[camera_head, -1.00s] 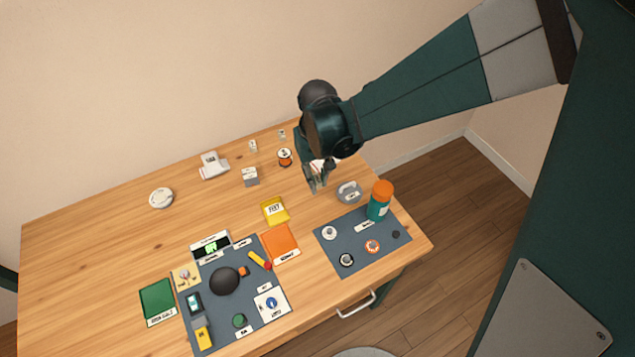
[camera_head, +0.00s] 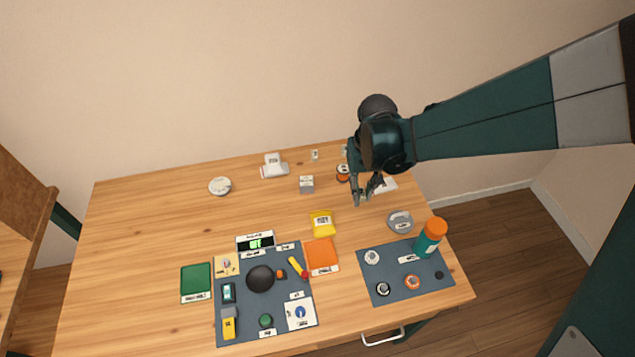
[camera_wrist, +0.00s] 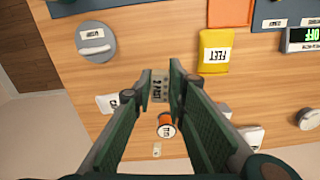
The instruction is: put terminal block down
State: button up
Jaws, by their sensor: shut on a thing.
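The terminal block (camera_wrist: 160,86) is a small grey piece with a printed label, seen in the wrist view between my fingertips. My gripper (camera_wrist: 160,82) is shut on it, one finger on each side. In the head view my gripper (camera_head: 362,196) points down over the back right of the table, just in front of an orange-and-white spool (camera_head: 343,173). The block cannot be made out there. The wrist view shows bare wood around the block, but I cannot tell its height above the table.
A yellow FEET pad (camera_head: 322,223), a grey round dish (camera_head: 400,222) and a grey box (camera_head: 306,184) stand near my gripper. A white item (camera_head: 384,185) lies to its right.

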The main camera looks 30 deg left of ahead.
notch_tip(320, 180, up, 4)
jog(key=n+p, duration=0.1)
jog(key=p, duration=0.2)
send_over(307, 183)
jog(key=shift+s+f, duration=0.1)
jog(key=shift+f, duration=0.05)
jog(key=shift+f, duration=3)
jog(key=shift+f, duration=1.85)
jog(key=shift+f+b, duration=0.2)
jog(key=shift+b, duration=0.2)
jog(key=o, duration=0.8)
jog(key=shift+c, duration=0.2)
